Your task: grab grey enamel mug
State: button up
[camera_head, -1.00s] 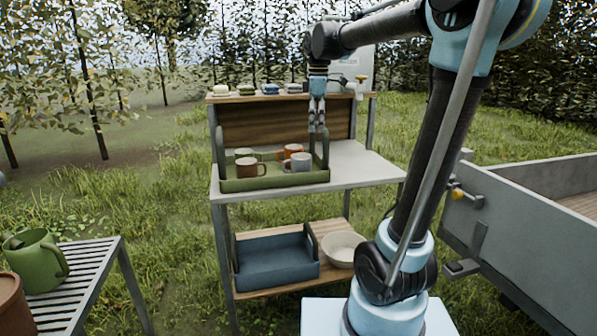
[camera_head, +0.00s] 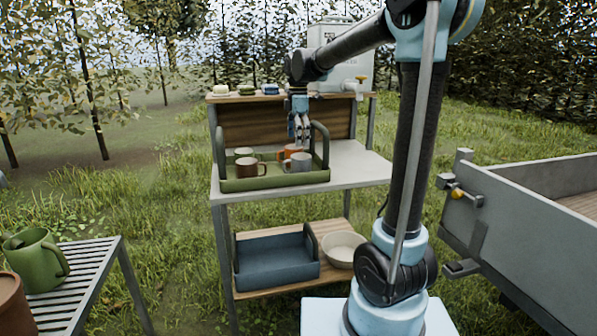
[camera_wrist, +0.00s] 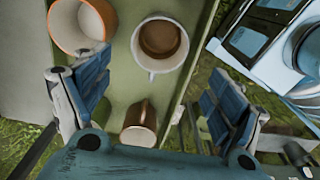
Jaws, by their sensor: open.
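The grey mug (camera_head: 301,162) stands in the front right part of the green tray (camera_head: 275,182) on the table. In the wrist view the grey mug (camera_wrist: 172,62) shows from above, pale outside and brown inside. My gripper (camera_head: 299,141) is above the right part of the tray, fingers pointing down. In the wrist view my gripper (camera_wrist: 152,95) is open, with nothing between its fingers. The grey mug lies ahead of the gap, apart from both fingers.
An orange mug (camera_head: 285,153) is behind the grey one; a brown mug (camera_head: 251,169) and a cream mug (camera_head: 243,152) stand to the left. The tray has upright end handles (camera_head: 322,140). A shelf with small items (camera_head: 271,89) stands behind.

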aim_at(299, 158)
jog(key=shift+w+d+f, duration=0.1)
jog(key=shift+f, duration=2)
jog(key=shift+w+d+f, duration=0.1)
jog(key=shift+f, duration=1.95)
jog(key=shift+c, duration=0.2)
jog(key=c, duration=1.2)
